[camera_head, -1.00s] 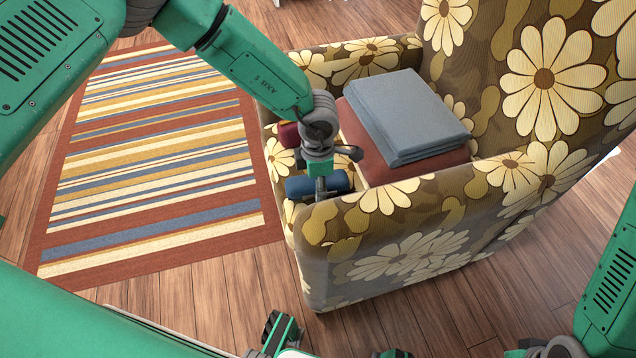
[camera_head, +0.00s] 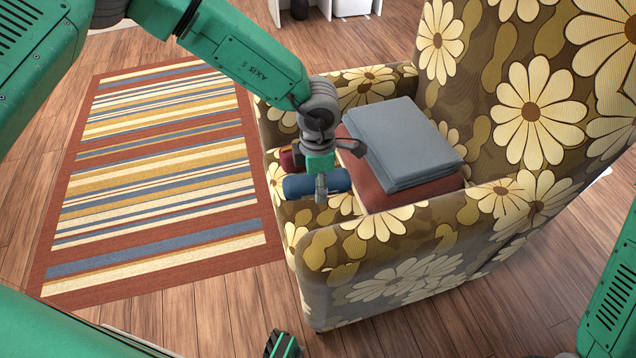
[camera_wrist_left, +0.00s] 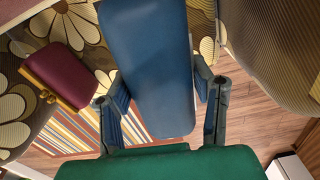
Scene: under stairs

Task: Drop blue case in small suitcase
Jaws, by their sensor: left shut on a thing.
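The blue case (camera_head: 300,184) is a dark blue, rounded oblong. My left gripper (camera_head: 321,186) is shut on it and holds it above the front of the flowered armchair's seat. In the left wrist view the blue case (camera_wrist_left: 150,65) fills the space between the two fingers of the left gripper (camera_wrist_left: 166,105). I cannot make out a small suitcase in either view.
A dark red case (camera_head: 287,158) with gold trim in the wrist view (camera_wrist_left: 62,75) lies on the flowered armchair (camera_head: 400,275). A grey folded item (camera_head: 405,140) rests on a red one (camera_head: 385,188) on the seat. A striped rug (camera_head: 150,180) lies left; wooden floor surrounds it.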

